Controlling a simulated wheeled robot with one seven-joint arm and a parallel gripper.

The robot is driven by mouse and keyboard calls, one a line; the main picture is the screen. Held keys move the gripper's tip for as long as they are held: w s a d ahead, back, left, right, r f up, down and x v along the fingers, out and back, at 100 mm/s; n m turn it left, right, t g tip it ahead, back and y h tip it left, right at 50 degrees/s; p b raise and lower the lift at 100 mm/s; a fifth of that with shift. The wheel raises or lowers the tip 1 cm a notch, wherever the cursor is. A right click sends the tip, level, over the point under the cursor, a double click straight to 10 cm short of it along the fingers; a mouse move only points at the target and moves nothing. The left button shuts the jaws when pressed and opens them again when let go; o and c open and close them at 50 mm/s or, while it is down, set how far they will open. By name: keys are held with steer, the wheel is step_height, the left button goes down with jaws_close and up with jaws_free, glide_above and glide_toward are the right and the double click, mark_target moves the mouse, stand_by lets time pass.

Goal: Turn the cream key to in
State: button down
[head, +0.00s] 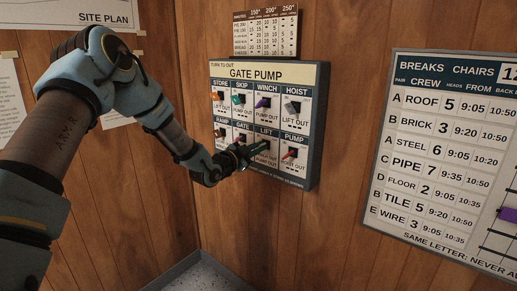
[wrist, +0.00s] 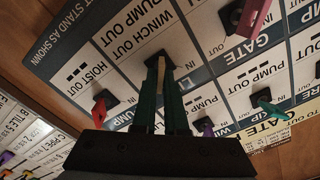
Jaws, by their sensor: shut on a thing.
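The cream key (wrist: 154,66) is on the lower row of the panel, in the LIFT place. In the wrist view it stands between the tips of my gripper's green fingers (wrist: 160,76), which are shut on it. The lettering is upside down or slanted there, with an IN mark to the right of the key. In the head view my gripper (head: 260,147) reaches the panel (head: 314,130) from the left and covers the cream key. I cannot tell exactly which mark the key points at.
Close by are the red PUMP key (head: 289,154), the purple WINCH key (head: 263,103), the grey HOIST key (head: 293,106), the teal SKIP key (head: 238,100) and the orange STORE key (head: 217,96). A crimson key (wrist: 254,17) sits at GATE. A breaks board (head: 440,160) hangs at right.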

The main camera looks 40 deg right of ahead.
steer(key=shift+f+n+b, duration=0.1)
steer(key=shift+n+b, duration=0.2)
steer(key=shift+b, duration=0.15)
steer(key=n+b, duration=0.2)
steer(key=n, duration=0.3)
steer(key=n+b, duration=0.2)
steer(key=n, duration=0.3)
steer(key=n+b, duration=0.2)
steer(key=n, duration=0.3)
steer(key=shift+w+a, duration=0.1)
steer(key=shift+w, duration=0.25)
steer(key=shift+n, duration=0.3)
steer(key=c, duration=1)
jaws_free()
steer(key=shift+o, duration=0.2)
